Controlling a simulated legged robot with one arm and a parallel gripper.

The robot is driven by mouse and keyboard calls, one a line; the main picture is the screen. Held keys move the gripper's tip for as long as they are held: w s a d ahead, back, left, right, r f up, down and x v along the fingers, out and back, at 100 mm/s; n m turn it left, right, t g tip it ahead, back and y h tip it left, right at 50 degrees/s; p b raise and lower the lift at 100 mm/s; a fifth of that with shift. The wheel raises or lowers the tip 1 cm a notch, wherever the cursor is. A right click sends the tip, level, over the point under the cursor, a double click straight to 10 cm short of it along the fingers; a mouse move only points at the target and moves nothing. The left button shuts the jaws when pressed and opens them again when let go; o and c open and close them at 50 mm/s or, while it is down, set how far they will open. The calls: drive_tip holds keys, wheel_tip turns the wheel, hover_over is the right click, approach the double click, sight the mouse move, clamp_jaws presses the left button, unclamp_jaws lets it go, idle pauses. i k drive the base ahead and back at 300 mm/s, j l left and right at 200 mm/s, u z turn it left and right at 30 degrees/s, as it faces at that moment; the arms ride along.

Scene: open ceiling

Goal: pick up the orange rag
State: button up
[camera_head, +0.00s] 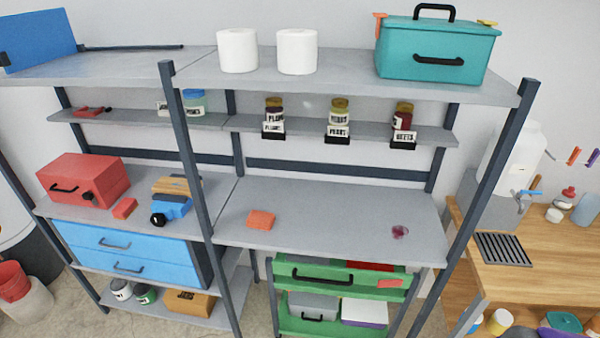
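An orange rag (261,220) lies folded flat on the grey middle shelf (320,222), on its left part near the front edge and just right of a dark upright post. Nothing covers it. My gripper and arm do not show in this view.
A dark post (188,155) stands left of the rag and another post (490,170) at the right. A small reddish-purple item (400,232) lies at the shelf's right. Jars (339,112) stand on a narrow shelf above. A green drawer cart (340,280) sits below. The shelf's middle is clear.

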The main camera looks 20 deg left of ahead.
sight(257, 219)
drive_tip(key=u, duration=1.3)
